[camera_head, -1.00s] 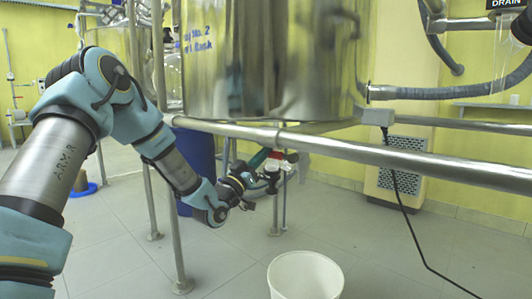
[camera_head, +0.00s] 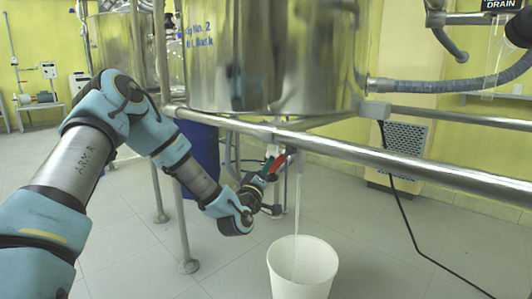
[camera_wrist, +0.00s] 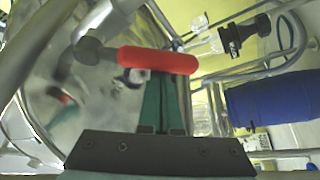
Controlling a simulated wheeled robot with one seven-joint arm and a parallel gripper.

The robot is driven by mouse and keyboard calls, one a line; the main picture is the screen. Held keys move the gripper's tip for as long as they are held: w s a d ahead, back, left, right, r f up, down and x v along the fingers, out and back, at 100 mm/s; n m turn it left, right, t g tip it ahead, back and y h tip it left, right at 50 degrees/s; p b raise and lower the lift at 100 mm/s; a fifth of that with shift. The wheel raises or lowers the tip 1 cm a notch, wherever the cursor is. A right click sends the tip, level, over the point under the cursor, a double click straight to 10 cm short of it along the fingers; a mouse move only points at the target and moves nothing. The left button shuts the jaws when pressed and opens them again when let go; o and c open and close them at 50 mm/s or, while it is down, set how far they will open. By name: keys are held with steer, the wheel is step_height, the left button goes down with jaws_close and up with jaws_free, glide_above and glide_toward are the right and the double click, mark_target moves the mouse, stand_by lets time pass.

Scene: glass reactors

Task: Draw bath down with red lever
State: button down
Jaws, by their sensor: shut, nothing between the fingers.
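The red lever (camera_head: 281,160) is on the drain valve under the large steel bath vessel (camera_head: 270,55). It sits tilted in the head view and lies across the fingertips in the wrist view (camera_wrist: 158,61). My gripper (camera_head: 270,167) is at the lever, its green fingers shut together with nothing between them. In the wrist view the fingers (camera_wrist: 160,92) meet the lever's underside or lie just behind it; I cannot tell if they touch. A thin pale stream (camera_head: 297,200) falls from the valve into the white bucket (camera_head: 302,268) on the floor.
A steel frame rail (camera_head: 400,162) crosses just above my gripper, with a post (camera_head: 180,220) to its left. A blue drum (camera_head: 200,150) stands behind my forearm. A black cable (camera_head: 408,220) hangs at right. The floor around the bucket is clear.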

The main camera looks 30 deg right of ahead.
steer(key=n+p, duration=0.1)
steer(key=s+f+n+y, duration=0.1)
steer(key=s+n+y+p, duration=0.1)
steer(key=n, duration=0.1)
steer(key=shift+d+f+p, duration=0.2)
steer(key=shift+d+p, duration=0.05)
steer(key=shift+p, duration=0.05)
steer(key=shift+s+d+f+n+y+p, duration=0.15)
steer(key=shift+s+f+n+y+p, duration=0.2)
steer(key=shift+s+n+p, duration=0.35)
steer(key=shift+s+d+f+n+y+p, duration=0.1)
steer(key=shift+s+f+n+y+p, duration=0.3)
steer(key=shift+n, duration=0.6)
steer(key=shift+r, duration=0.1)
steer(key=shift+w, duration=0.1)
